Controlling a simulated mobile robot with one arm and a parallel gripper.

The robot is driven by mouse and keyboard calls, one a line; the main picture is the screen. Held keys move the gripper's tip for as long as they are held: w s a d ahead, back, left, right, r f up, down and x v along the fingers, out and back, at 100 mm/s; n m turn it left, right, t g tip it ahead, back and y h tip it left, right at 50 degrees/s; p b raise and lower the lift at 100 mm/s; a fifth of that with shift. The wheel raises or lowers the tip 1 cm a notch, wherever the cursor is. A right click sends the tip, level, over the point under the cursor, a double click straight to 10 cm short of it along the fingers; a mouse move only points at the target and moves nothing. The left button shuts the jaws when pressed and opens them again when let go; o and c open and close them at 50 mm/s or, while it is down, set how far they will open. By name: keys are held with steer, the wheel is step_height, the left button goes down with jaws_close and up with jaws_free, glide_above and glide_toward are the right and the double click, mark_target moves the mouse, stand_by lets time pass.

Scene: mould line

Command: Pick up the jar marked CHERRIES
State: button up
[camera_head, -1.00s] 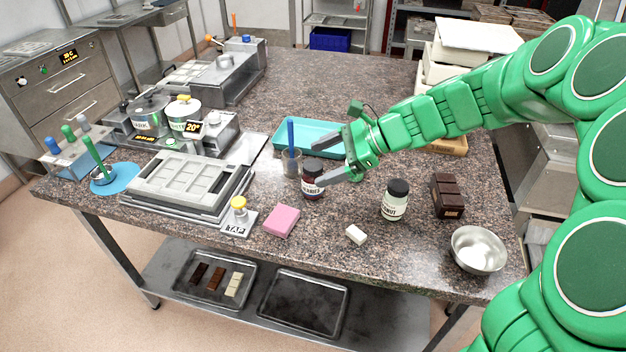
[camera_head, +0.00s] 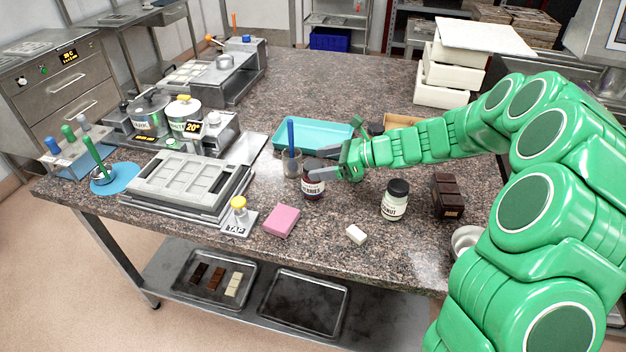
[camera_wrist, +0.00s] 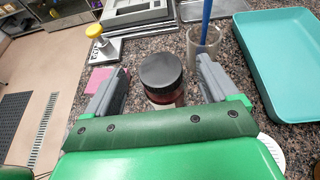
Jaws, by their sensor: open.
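The jar marked CHERRIES (camera_head: 314,183) stands upright on the granite table, dark red with a black lid and a white label partly legible. In the wrist view the jar (camera_wrist: 162,78) is seen from above, between the two grey fingers. My gripper (camera_head: 328,162) is open, with one finger on each side of the jar. In the wrist view my gripper (camera_wrist: 160,88) shows a gap between each finger and the jar.
A glass beaker with a blue-handled tool (camera_head: 291,160) stands just left of the jar. A teal tray (camera_head: 285,130) lies behind.

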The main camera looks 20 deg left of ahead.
mark_target(306, 170)
steer(key=shift+f, duration=0.75)
steer(key=shift+x, duration=2.5)
steer(key=c, duration=1.2)
steer(key=shift+c, duration=0.2)
